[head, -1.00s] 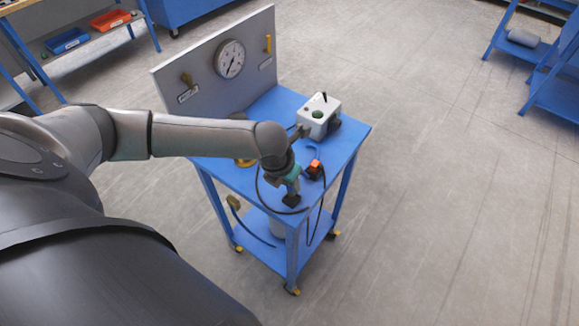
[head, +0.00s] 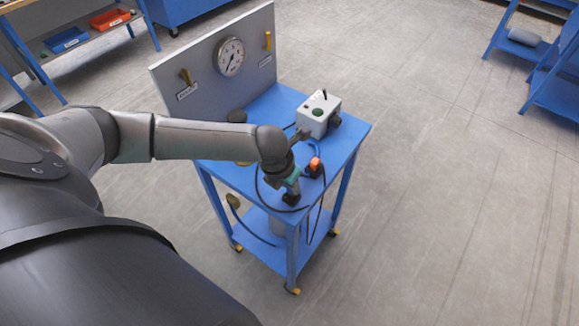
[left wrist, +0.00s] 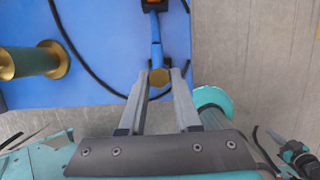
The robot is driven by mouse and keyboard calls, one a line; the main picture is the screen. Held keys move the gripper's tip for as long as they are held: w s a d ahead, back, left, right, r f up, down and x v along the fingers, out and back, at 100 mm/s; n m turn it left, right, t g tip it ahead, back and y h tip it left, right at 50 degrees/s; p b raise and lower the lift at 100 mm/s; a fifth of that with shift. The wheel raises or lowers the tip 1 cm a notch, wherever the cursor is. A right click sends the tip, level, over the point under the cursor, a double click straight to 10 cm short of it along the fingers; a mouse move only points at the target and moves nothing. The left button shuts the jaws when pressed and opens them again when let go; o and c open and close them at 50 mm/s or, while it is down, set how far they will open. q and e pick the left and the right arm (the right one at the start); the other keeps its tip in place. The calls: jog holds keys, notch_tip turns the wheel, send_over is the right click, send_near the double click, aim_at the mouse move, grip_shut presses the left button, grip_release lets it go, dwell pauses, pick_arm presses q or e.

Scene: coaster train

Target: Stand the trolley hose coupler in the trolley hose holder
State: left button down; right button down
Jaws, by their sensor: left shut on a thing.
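My left gripper (head: 291,194) is low over the front of the blue trolley. In the left wrist view, its two fingers (left wrist: 158,80) are closed on the brass hexagonal hose coupler (left wrist: 158,78). A blue hose (left wrist: 156,45) runs from the coupler toward an orange and black fitting (left wrist: 154,4), which shows in the head view (head: 315,167) beyond the gripper. The coupler is hidden by the gripper in the head view. I cannot tell for certain which part is the hose holder.
A dark cylinder on a brass flange (left wrist: 42,62) stands left of the gripper; my arm partly hides it in the head view. A white box (head: 318,115) and gauge panel (head: 214,60) are behind. Black cable loops nearby. Another brass end (head: 233,201) hangs below the trolley top.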

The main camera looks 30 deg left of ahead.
pick_arm(q)
jog(key=shift+f+b, duration=0.35)
jog(key=shift+f, duration=0.4)
jog(key=c, duration=0.5)
grip_release()
jog(key=shift+c, duration=0.2)
jog(key=p+v, duration=0.2)
jog(key=v, duration=1.3)
jog(key=shift+r, duration=0.2)
